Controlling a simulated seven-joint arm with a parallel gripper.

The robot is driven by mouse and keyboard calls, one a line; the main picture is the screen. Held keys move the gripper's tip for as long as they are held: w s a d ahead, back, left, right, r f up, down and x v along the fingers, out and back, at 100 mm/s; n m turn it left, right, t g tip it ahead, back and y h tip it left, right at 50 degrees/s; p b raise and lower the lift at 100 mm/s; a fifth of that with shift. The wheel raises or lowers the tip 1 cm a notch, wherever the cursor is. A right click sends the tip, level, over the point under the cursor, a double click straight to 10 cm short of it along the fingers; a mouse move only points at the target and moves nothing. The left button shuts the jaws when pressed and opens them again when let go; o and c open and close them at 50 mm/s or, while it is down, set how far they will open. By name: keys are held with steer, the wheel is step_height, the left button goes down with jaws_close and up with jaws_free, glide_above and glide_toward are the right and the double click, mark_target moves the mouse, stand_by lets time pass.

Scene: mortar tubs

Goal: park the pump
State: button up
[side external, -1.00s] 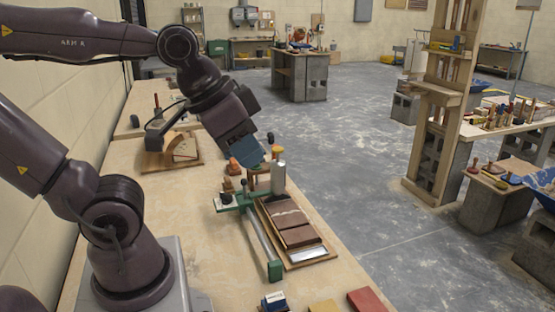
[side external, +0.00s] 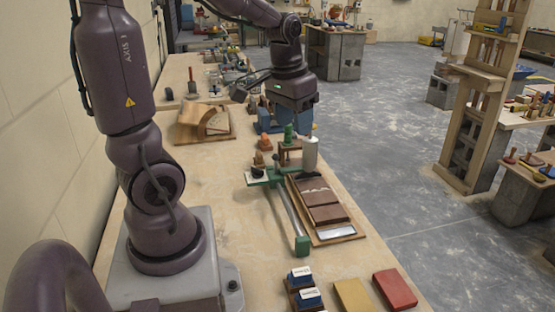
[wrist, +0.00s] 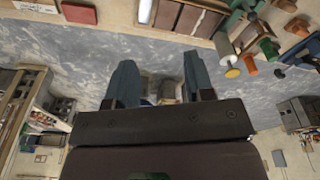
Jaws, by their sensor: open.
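My gripper (side external: 294,117) points down, open and empty, above the far end of a cluster of tools on the bench. In the wrist view its two blue-grey fingers (wrist: 160,75) are spread apart with grey floor between them. A silver cylinder (side external: 310,153) stands just right of the stand. I cannot tell for sure which of these is the pump; the green piece may be it. In the wrist view the cluster lies upper right, outside the fingers.
A green bar clamp (side external: 301,245) lies beside a board of brown bricks (side external: 325,213). An orange piece (side external: 265,141) stands left of the stand. Blue-topped blocks (side external: 300,276), a yellow block (side external: 353,295) and a red block (side external: 395,289) lie at the front. Bare bench lies left of the clamp.

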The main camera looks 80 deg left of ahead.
steer(key=a+f+g, duration=0.1)
steer(key=a+f, duration=0.3)
steer(key=a, duration=0.5)
steer(key=m, duration=0.3)
glide_above(276, 161)
step_height(276, 161, down, 5)
steer(key=shift+g+h, duration=0.3)
steer(key=shift+g, duration=0.1)
steer(key=f, duration=1.2)
steer(key=shift+a+f, duration=0.4)
jaws_close()
